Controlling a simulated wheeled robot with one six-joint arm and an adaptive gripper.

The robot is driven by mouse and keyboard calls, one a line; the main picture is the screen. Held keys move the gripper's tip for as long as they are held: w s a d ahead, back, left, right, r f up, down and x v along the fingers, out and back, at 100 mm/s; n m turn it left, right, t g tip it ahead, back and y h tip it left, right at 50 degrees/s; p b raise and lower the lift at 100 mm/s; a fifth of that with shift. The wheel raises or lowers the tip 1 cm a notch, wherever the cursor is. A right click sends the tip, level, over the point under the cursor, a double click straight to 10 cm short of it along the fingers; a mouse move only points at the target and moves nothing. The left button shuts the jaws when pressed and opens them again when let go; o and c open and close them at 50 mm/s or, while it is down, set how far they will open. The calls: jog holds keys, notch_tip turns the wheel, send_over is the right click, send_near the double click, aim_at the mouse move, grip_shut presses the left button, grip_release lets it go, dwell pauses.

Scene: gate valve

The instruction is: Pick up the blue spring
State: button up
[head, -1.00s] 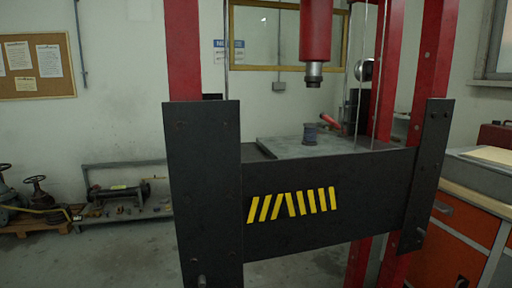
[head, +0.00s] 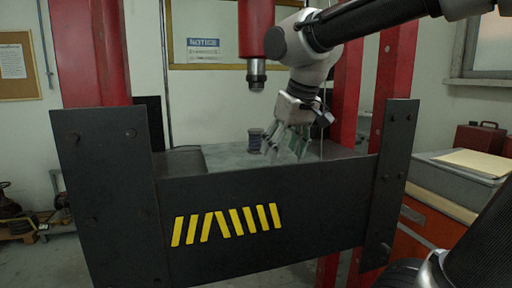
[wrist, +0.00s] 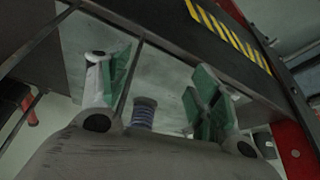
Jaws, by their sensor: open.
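The blue spring (head: 255,140) stands upright on the press's grey bed plate (head: 222,156), below the red ram. In the wrist view the spring (wrist: 144,113) shows between the two fingers, with a grey cap at its top end. My gripper (head: 287,146) is open and empty, just right of the spring in the head view, low over the plate. In the wrist view its green-padded fingers (wrist: 160,90) are spread apart on either side of the spring. I cannot tell how far the spring is from the pads. Its lower part is hidden by the gripper body in the wrist view.
The press's dark front beam (head: 240,215) with yellow stripes stands in front of the plate. The red ram (head: 256,40) hangs above the spring. Red posts (head: 92,60) flank the bed. An orange cabinet (head: 408,240) stands at the right.

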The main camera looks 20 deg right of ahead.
aim_at(257, 139)
jog(key=w+a, duration=0.1)
jog(key=w, duration=0.3)
jog(key=w+a, duration=0.1)
jog(key=w, duration=0.7)
jog(key=shift+a, duration=0.4)
jog(key=shift+w+f, duration=0.25)
jog(key=shift+f, duration=0.35)
jog(key=c, duration=1.4)
